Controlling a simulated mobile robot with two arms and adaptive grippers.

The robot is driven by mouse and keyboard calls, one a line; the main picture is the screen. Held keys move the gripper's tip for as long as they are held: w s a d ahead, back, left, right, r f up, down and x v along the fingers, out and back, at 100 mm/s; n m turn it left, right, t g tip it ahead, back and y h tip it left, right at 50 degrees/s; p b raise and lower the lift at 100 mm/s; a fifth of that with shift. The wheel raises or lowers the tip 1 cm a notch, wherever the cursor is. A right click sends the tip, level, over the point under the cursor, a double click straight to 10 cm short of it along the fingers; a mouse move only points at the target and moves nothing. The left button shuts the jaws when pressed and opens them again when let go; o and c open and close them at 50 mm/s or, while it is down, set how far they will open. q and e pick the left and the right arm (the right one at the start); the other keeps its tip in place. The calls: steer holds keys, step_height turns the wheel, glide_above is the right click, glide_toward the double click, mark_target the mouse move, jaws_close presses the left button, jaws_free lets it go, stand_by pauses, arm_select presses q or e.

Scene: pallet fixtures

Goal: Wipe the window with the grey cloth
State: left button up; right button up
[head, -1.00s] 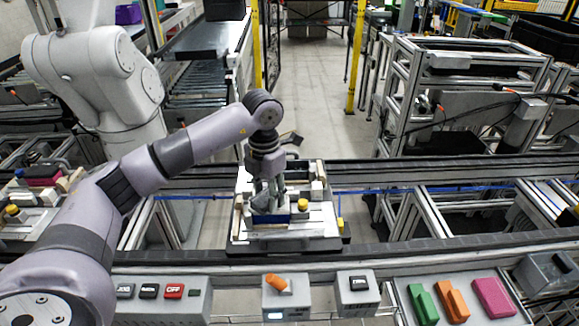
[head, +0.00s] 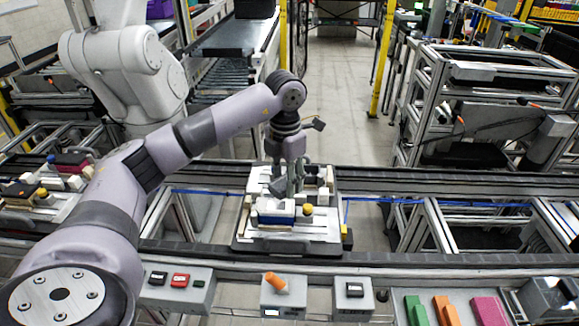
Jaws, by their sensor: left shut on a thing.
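My left gripper (head: 285,188) reaches over the pallet fixture (head: 246,237) in the middle of the head view. It is shut on the grey cloth (head: 277,188), a small dark-grey piece at its fingertips. Just below and in front of the cloth is a blue and white block (head: 275,212) on the fixture. A gap seems to show between cloth and block, but contact is hard to judge. I cannot make out the window clearly; it may be part of this block. My right gripper is not in view.
A yellow knob (head: 308,210) stands right of the block on the fixture. The fixture sits on the conveyor rails (head: 420,179). In front are control boxes with an orange switch (head: 275,282) and coloured blocks. A second fixture (head: 50,198) is at the left.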

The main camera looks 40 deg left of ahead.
arm_select(q)
steer(key=shift+r+p, duration=0.45)
steer(key=shift+r, duration=0.65)
